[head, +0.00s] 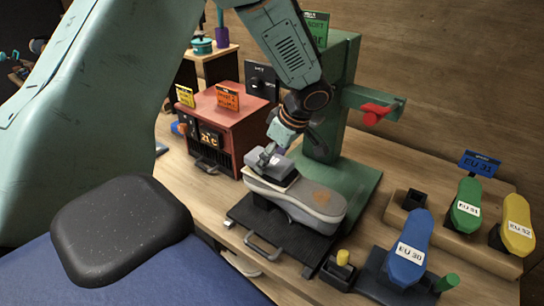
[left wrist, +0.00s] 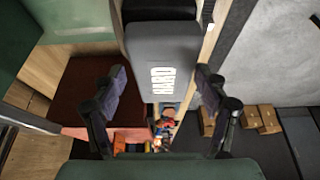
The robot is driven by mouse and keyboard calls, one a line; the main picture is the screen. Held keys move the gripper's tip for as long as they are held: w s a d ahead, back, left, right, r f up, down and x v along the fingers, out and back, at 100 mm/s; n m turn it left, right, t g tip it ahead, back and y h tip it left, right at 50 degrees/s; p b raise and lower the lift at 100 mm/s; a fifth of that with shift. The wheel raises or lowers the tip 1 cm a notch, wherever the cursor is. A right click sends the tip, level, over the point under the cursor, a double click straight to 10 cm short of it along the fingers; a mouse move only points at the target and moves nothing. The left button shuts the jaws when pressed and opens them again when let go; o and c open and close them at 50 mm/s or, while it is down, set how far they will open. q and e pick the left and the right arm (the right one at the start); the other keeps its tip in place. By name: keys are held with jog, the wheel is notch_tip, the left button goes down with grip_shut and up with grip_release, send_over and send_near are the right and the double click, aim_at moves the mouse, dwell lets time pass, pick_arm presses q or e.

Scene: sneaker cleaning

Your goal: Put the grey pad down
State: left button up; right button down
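The grey pad (head: 257,169) is a small block with a pale label, at the left end of a grey sneaker (head: 318,203) with a pale sole. It appears to touch the shoe there. My left gripper (head: 277,146) is just above the pad, reaching down from the upper left. In the left wrist view the grey surface with white lettering (left wrist: 170,58) shows between the two spread fingers (left wrist: 161,85), with a gap on each side. The gripper looks open. My right gripper is in neither view.
The shoe lies over a black tray (head: 245,212) beside a green stand (head: 345,105) with a red knob (head: 374,113). A red box (head: 229,122) stands left. Blue (head: 410,250), green (head: 466,205) and yellow (head: 517,222) size forms stand right.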

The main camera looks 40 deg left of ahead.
aim_at(281, 164)
pick_arm(q)
jog(key=shift+o, duration=0.2)
jog(key=shift+w+d, duration=0.1)
jog(key=shift+s+a+r, duration=0.2)
jog(key=shift+s+r, duration=0.05)
jog(key=v, duration=0.7)
jog(key=shift+d, duration=0.15)
jog(key=shift+r, duration=0.25)
jog(key=shift+w+f, duration=0.1)
jog(key=shift+w, duration=0.05)
